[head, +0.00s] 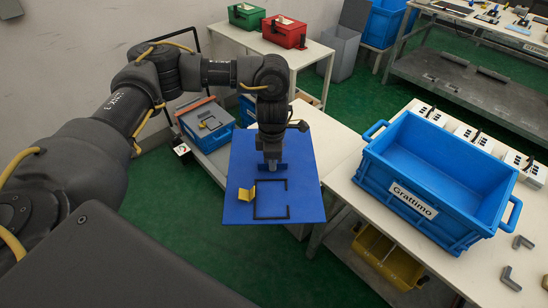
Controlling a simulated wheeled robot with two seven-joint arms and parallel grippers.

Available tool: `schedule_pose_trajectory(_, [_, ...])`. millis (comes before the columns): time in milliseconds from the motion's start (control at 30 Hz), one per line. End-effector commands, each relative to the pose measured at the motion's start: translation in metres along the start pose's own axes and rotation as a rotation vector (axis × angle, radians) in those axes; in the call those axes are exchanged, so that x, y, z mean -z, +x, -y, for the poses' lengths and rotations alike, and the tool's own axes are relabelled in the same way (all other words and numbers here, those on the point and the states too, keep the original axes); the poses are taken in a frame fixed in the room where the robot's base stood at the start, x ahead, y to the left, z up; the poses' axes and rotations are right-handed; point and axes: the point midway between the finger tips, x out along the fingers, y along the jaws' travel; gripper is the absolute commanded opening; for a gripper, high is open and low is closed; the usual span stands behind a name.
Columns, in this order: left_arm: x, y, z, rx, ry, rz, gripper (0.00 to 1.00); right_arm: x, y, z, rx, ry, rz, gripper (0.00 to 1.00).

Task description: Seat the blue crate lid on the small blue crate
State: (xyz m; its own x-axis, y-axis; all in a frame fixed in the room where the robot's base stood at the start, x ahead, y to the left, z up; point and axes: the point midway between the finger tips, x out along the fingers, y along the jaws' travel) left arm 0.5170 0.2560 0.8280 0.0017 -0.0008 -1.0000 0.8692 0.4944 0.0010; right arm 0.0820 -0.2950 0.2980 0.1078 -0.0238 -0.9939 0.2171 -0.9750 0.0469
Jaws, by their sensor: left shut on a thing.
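The blue crate lid (238,205) is a flat blue panel with black corner marks and a small yellow piece on top. My left gripper (271,167) points down at its upper middle and is shut on it; the fingertips are hard to make out. The lid appears held level in the air, left of the right-hand table. An open, empty blue crate (398,197) labelled "Grattimo" stands upright on that table, apart from the lid. Another blue crate (196,139) sits at left behind my arm, partly hidden. Which one is the small crate I cannot tell. My right gripper is out of view.
The white table (345,180) also bears a row of white boxes (470,135) behind the crate and grey angle pieces (510,278) at front right. A yellow bin (385,262) sits below. Green (245,16) and red (284,32) crates stand at the back.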

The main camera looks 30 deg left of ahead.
Motion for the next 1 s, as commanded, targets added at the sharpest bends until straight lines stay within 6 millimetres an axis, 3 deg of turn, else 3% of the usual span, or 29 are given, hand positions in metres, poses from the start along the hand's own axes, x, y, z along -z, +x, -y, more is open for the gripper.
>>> schedule_pose_trajectory(167, [0.006,-0.02,0.026,-0.003,0.422,0.001,0.0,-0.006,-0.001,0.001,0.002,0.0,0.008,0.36])
schedule_pose_trajectory(400, [0.018,-0.056,0.076,-0.004,1.242,-0.002,0.0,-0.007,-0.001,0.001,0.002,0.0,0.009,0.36])
schedule_pose_trajectory(600, [0.026,-0.079,0.108,-0.002,1.787,-0.002,0.0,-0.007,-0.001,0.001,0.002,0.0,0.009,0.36])
schedule_pose_trajectory(800, [0.03,-0.092,0.127,-0.001,2.111,-0.002,0.0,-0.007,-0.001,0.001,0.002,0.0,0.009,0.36])
schedule_pose_trajectory(1000, [0.03,-0.091,0.126,0.0,2.094,-0.004,0.0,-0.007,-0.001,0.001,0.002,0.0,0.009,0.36])
